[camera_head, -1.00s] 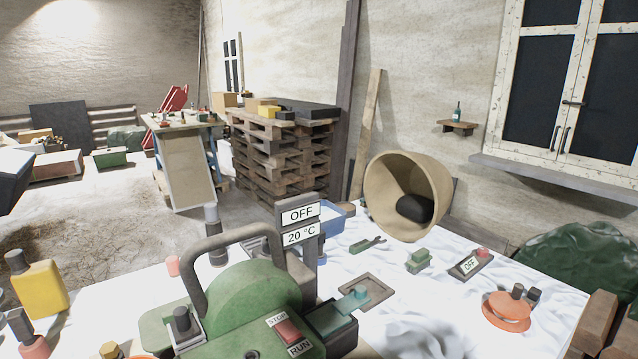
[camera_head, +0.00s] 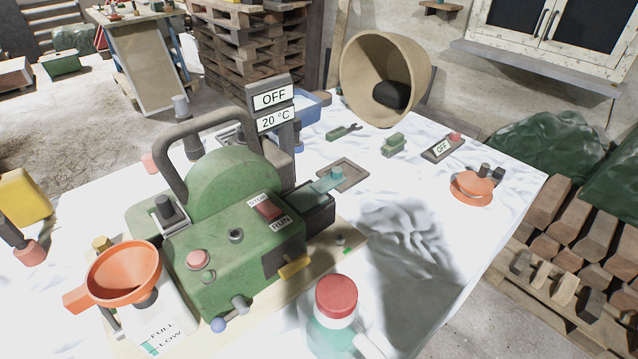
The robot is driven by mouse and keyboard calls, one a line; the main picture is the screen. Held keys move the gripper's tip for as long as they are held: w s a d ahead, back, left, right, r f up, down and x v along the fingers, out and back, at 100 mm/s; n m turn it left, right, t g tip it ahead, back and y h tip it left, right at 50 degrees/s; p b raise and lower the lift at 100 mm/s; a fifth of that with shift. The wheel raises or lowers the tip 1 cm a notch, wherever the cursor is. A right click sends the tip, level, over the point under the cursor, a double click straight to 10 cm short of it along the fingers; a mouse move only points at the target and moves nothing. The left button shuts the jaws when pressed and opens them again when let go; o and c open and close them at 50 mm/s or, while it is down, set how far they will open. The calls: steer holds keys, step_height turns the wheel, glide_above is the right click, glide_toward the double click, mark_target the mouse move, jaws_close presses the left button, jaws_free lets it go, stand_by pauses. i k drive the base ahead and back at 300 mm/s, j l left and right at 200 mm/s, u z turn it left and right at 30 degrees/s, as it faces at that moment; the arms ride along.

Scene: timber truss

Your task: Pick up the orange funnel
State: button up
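The orange funnel (camera_head: 122,270) is in the lower left of the head view. It sits mouth up over the top of a white container (camera_head: 165,325) marked FULL and LOW, with a flat tab sticking out to the left. The container stands beside a green machine (camera_head: 225,225) with a STOP/RUN switch. My gripper is not in view.
A bottle with a red cap (camera_head: 336,296) stands at the front. A yellow canister (camera_head: 22,197) is at the left. A large beige bowl (camera_head: 350,75) lies tilted at the back.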

mark_target(126, 272)
steer(key=k+j+u, duration=0.1)
steer(key=k+u, duration=0.25)
steer(key=k+j+u, duration=0.15)
steer(key=u, duration=0.2)
steer(key=k, duration=0.05)
